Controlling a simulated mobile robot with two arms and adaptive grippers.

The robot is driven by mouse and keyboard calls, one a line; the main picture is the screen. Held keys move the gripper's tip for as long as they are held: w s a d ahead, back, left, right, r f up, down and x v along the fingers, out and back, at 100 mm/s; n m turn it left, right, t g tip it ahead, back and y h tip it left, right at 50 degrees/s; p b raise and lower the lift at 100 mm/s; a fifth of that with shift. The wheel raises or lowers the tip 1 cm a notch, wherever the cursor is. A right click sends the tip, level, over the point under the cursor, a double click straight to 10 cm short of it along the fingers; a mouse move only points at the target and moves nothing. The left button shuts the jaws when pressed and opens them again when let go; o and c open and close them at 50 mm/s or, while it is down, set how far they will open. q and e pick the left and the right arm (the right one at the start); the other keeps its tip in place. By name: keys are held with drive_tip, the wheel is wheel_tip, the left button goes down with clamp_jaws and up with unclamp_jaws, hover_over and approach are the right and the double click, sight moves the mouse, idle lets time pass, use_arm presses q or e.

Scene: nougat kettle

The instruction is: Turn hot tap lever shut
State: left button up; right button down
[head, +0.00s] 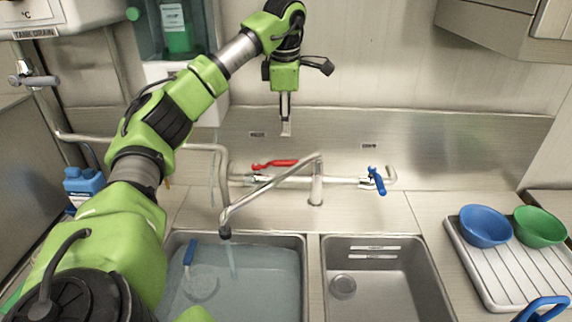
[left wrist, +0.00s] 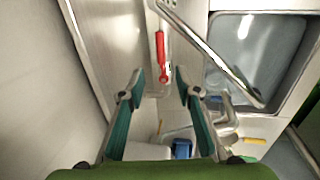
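The hot tap's red lever (head: 275,164) lies roughly along the wall pipe, left of the swivel spout (head: 270,188). A stream of water runs from the spout's end into the left basin. My left gripper (head: 286,132) points down above the red lever, apart from it. In the left wrist view my left gripper (left wrist: 159,78) is open and empty, with the red lever (left wrist: 160,55) lined up with the gap, beyond the fingertips. The cold tap's blue lever (head: 377,181) stands across the pipe at the right. My right gripper is not in view.
The left basin (head: 303,270) holds water and a blue-handled strainer (head: 190,252). The right basin (head: 440,290) is empty. A drainer tray (head: 500,285) with blue and green bowls stands at the right. The steel splashback (head: 430,140) is close behind the taps.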

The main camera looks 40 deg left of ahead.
sight(286, 161)
use_arm(q)
drive_tip(key=f+p, duration=0.1)
drive_tip(key=f, duration=0.3)
drive_tip(key=w+a+f+p, duration=0.1)
drive_tip(key=f, duration=0.3)
drive_tip(key=f+p, duration=0.1)
drive_tip(key=f, duration=0.3)
drive_tip(key=shift+w+a+f, duration=0.25)
drive_tip(key=shift+w+f, duration=0.1)
drive_tip(key=shift+w, duration=0.05)
drive_tip(key=shift+f, duration=0.3)
clamp_jaws()
